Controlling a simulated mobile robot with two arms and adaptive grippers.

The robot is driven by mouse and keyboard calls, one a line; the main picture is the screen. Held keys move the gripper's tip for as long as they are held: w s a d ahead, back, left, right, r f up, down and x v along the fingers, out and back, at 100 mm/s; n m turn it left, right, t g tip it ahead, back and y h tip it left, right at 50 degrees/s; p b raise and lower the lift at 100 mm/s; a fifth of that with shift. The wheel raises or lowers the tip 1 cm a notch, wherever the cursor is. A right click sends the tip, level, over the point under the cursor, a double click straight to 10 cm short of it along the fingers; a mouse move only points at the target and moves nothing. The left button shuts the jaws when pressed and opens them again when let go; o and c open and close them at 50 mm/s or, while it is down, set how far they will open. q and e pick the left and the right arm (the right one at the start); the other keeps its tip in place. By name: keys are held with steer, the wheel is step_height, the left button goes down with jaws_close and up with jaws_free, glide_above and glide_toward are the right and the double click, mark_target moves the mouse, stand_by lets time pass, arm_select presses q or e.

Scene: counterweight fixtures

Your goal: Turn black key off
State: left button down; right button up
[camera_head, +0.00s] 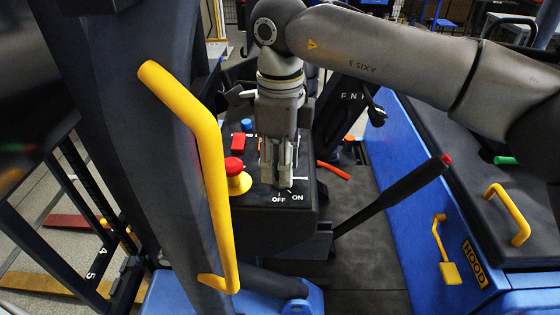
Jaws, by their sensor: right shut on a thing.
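The key switch sits on the dark control panel (260,215), by the white OFF and ON labels (287,198). My right gripper (279,182) comes down from above onto this spot. Its fingers are shut on the black key, which they hide almost wholly, so I cannot tell which way the key points. A short white mark shows to the right of the fingertips, above ON. My left gripper is not in view.
A red mushroom button on a yellow base (239,184) stands just left of my fingers. Red (238,143) and blue (246,125) buttons lie behind it. A yellow grab handle (212,150) rises at the left. A black lever (390,197) slants at the right.

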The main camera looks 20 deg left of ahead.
steer(key=shift+n, duration=1.1)
steer(key=o, duration=1)
step_height(320, 180, up, 12)
